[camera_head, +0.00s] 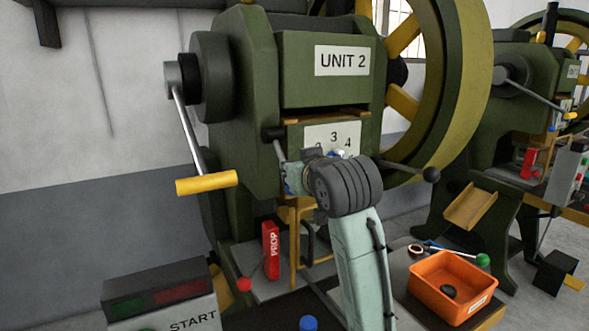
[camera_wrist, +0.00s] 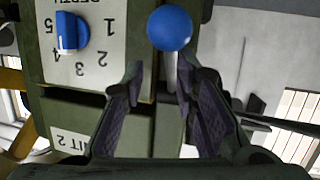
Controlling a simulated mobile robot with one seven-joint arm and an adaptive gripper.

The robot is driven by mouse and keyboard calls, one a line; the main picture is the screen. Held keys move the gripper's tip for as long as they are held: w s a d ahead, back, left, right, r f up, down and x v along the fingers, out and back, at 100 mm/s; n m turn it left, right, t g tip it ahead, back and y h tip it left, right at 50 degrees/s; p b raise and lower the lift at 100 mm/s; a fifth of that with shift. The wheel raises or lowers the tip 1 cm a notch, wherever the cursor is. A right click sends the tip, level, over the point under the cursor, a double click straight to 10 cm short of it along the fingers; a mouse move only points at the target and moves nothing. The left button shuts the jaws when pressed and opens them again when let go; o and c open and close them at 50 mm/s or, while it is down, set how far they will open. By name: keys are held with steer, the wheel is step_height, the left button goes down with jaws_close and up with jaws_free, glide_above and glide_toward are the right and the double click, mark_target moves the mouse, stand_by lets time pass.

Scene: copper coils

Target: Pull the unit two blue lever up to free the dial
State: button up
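In the wrist view, which looks upside down, a blue ball (camera_wrist: 170,28) tops a short grey stem on the Unit 2 press. My gripper (camera_wrist: 160,80) is open, its two dark fingers apart. The stem shows between the fingertips, and the ball lies just past them in the picture; contact cannot be told. The blue dial (camera_wrist: 72,32) sits beside the ball on a white numbered plate (camera_wrist: 95,75). In the head view, my wrist covers much of the plate (camera_head: 318,131) under the UNIT 2 sign (camera_head: 342,61), and the lever ball is hidden.
A yellow-handled crank (camera_head: 206,183) sticks out at the press's left. A red PROP block (camera_head: 270,250) stands below. An orange bin (camera_head: 453,287) is right of my arm. A black-knobbed bar (camera_head: 431,174) reaches out right of my wrist. Another blue ball (camera_head: 309,323) is at the bottom.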

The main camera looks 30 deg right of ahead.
steer(key=o, duration=0.5)
steer(key=shift+a, duration=0.2)
steer(key=v, duration=1.2)
steer(key=shift+c, duration=0.4)
